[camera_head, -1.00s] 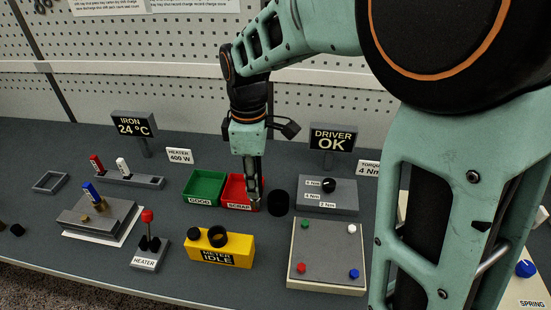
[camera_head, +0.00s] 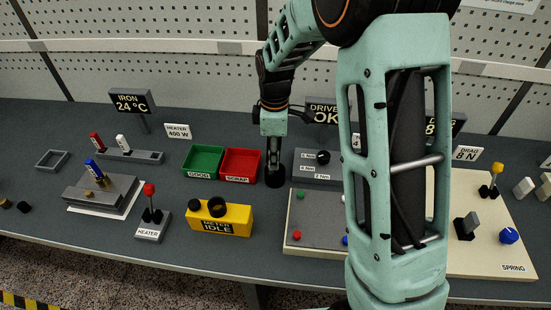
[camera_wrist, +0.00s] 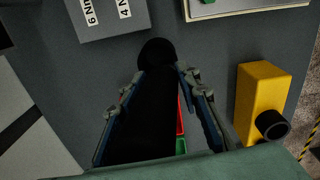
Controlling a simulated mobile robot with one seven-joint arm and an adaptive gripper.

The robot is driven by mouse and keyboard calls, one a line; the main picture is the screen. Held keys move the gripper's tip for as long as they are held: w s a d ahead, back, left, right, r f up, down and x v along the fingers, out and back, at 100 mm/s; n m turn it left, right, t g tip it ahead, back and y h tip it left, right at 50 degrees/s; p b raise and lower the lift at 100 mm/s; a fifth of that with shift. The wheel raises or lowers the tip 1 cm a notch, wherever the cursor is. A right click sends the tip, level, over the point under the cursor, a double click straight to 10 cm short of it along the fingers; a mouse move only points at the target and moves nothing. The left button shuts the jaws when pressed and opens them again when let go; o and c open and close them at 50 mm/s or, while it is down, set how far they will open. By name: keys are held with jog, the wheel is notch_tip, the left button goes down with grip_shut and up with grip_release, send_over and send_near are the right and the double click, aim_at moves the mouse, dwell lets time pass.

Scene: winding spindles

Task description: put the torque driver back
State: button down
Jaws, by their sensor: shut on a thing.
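The torque driver appears as a long black body between my fingers in the wrist view (camera_wrist: 150,115). My gripper (camera_head: 274,160) is shut on it, pointing down, just right of the red scrap tray. A round black holder (camera_wrist: 158,50) shows at the fingers' far end; in the head view (camera_head: 275,178) it stands directly under my gripper. The driver's lower end overlaps the dark holder, so I cannot tell whether it is inside or above it. The grey driver box (camera_head: 312,171) with a black knob stands right of the holder, partly hidden by my arm.
The red scrap tray (camera_head: 257,168) and green good tray (camera_head: 187,166) stand close left. The yellow meter (camera_head: 236,215) is in front. The grey panel (camera_head: 300,238) with coloured corner pieces lies front right, partly behind my arm. The driver sign (camera_head: 316,108) stands behind.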

jog(key=f, duration=0.2)
jog(key=shift+s+d+f, duration=0.15)
jog(key=shift+d+f, duration=0.25)
jog(key=c, duration=1.9)
grip_release()
jog(key=shift+s, duration=0.1)
jog(key=o, duration=0.4)
jog(key=shift+w+f, duration=0.2)
jog(key=shift+w, duration=0.1)
jog(key=shift+c, duration=0.2)
jog(key=shift+s+a, duration=0.1)
jog(key=shift+s, duration=0.05)
jog(key=shift+a, duration=0.1)
jog(key=shift+r, duration=0.1)
jog(key=shift+a+r, duration=0.1)
jog(key=shift+r, duration=0.2)
jog(key=r, duration=1.1)
jog(key=shift+w+r, duration=0.35)
